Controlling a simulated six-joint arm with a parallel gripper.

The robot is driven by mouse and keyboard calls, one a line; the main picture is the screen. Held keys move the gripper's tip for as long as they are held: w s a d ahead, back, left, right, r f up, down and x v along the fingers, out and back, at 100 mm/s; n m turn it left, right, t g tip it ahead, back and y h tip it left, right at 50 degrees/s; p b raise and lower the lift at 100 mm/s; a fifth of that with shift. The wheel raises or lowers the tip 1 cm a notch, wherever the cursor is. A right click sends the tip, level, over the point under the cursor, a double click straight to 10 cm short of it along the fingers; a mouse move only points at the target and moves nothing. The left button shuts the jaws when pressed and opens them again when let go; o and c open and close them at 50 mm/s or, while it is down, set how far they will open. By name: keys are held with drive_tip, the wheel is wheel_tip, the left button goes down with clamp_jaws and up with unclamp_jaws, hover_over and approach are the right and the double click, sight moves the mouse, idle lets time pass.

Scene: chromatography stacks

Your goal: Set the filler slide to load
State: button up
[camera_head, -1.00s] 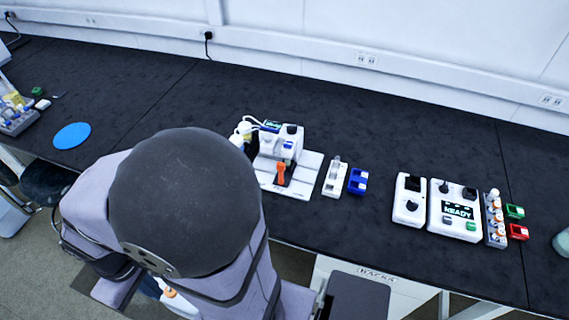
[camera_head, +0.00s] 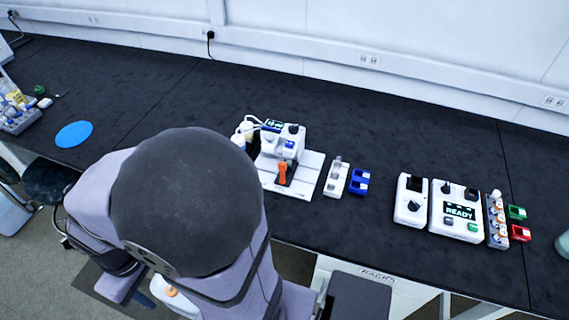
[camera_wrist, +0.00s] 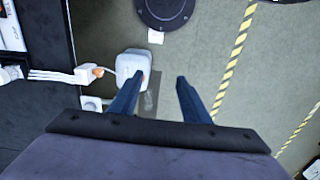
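The white filler machine (camera_head: 290,142) stands on the black bench, right of my arm in the head view. In front of it, an upright orange handle (camera_head: 283,173) stands on a dark strip over a pale base plate (camera_head: 302,188). This looks like the slide; I cannot read any load mark at this size. My gripper (camera_wrist: 161,76) shows in the wrist view with its two dark blue fingers apart and nothing between them. It points down over the floor, away from the handle. In the head view the gripper is hidden behind my arm.
Right of the filler are a narrow white holder (camera_head: 336,177), a blue block (camera_head: 359,181), and a white unit reading READY (camera_head: 460,212). A blue disc (camera_head: 73,134) lies at the left. The wrist view shows floor, a white object (camera_wrist: 131,67) and striped tape (camera_wrist: 236,55).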

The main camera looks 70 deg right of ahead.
drive_tip(key=s+d+f+m+b, duration=0.2)
drive_tip(key=s+d+f+m, duration=0.25)
drive_tip(key=d, duration=0.55)
drive_tip(key=s+d+f+m+g+b, duration=0.1)
drive_tip(key=s+d+f+m+b, duration=0.3)
drive_tip(key=d, duration=0.6)
drive_tip(key=s+d+f+m+b, duration=0.1)
drive_tip(key=s+d+f+m, duration=0.35)
drive_tip(key=d, duration=0.55)
drive_tip(key=w+d+r+m+h, duration=0.1)
drive_tip(key=d+r+m+h, duration=0.1)
drive_tip(key=d, duration=0.7)
drive_tip(key=w+d+r+m+t+h, duration=0.1)
drive_tip(key=w+d+r+m+h, duration=0.1)
drive_tip(key=d, duration=0.8)
drive_tip(key=shift+w+d+r+m+h, duration=0.15)
drive_tip(key=shift+w+r+m+h, duration=0.15)
drive_tip(key=shift+r, duration=0.5)
drive_tip(key=shift+p+x, duration=1.05)
drive_tip(key=shift+x, duration=2.65)
drive_tip(key=shift+c, duration=0.7)
